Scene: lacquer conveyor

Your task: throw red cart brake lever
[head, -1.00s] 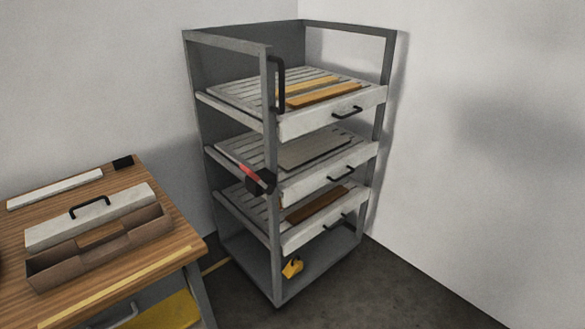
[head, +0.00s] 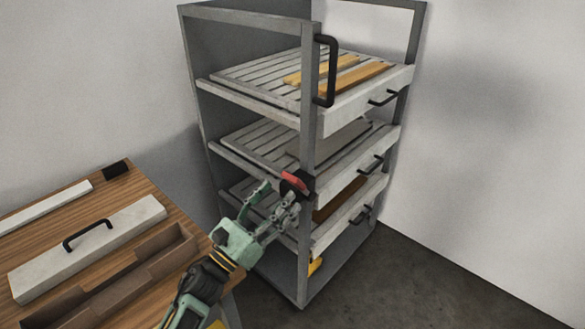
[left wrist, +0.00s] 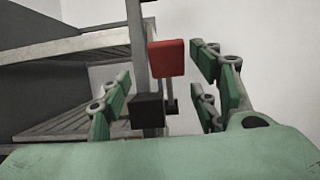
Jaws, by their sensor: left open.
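The red brake lever (head: 293,180) sits on a black mount (head: 301,186) on the cart's front post, at about middle height. In the left wrist view, the red lever (left wrist: 166,58) shows as a red block above the black mount (left wrist: 147,110), between my spread fingers. My left gripper (head: 272,203) is open and empty, just in front of and below the lever, its fingers pointing at it. I cannot tell whether a finger touches it. The grey cart (head: 309,120) stands in the corner. My right gripper is not in view.
The cart has slatted shelves with boards (head: 355,75), pull handles and a tall black handle (head: 327,70) on the front post. A wooden bench (head: 150,205) with a white-lidded box (head: 90,248) stands at the left. Floor (head: 430,280) at the right is clear.

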